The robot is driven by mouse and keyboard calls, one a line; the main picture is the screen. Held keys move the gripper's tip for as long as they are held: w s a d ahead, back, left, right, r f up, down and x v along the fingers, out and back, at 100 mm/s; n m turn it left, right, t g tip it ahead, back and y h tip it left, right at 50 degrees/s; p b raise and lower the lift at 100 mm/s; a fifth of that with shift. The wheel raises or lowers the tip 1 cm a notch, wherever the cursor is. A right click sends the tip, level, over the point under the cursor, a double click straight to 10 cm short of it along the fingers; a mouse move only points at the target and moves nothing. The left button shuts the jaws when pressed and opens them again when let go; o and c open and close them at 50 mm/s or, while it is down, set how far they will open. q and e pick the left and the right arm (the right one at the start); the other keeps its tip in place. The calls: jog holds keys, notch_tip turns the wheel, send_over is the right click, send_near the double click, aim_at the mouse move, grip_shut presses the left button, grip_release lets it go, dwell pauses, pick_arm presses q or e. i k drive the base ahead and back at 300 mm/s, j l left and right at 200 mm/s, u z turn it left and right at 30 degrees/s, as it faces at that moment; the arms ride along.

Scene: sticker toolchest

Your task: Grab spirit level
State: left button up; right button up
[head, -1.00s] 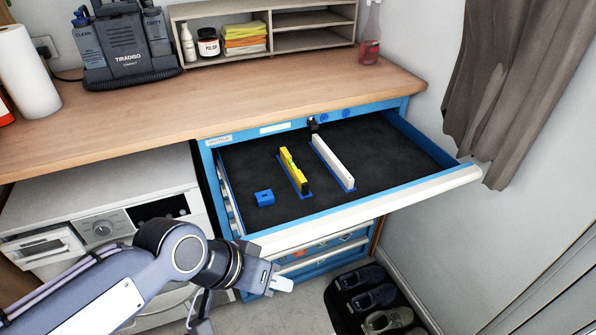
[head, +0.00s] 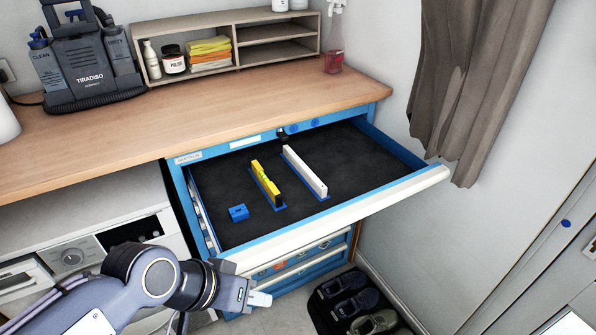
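The yellow spirit level (head: 265,181) stands on edge in a blue-edged slot in the dark foam of the open top drawer (head: 350,157). Its near end is dark. A white bar (head: 304,171) stands in a similar slot just right of it. My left gripper (head: 258,299) is in front of the drawer and lower than it, near the lower drawer fronts, well apart from the level. It is seen from the side, and I cannot tell whether its fingers are apart. My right gripper is not in view.
A small blue block (head: 238,212) sits in the foam left of the level. The drawer's pale front edge (head: 340,219) lies between my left gripper and the level. A wooden worktop (head: 210,112) is behind. Shoes (head: 355,303) lie on the floor at right.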

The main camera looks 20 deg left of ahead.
aim_at(269, 187)
jog(key=i+j+u, duration=0.5)
jog(key=j+u, duration=0.2)
jog(key=i+j+u, duration=0.35)
jog(key=k+l, duration=0.05)
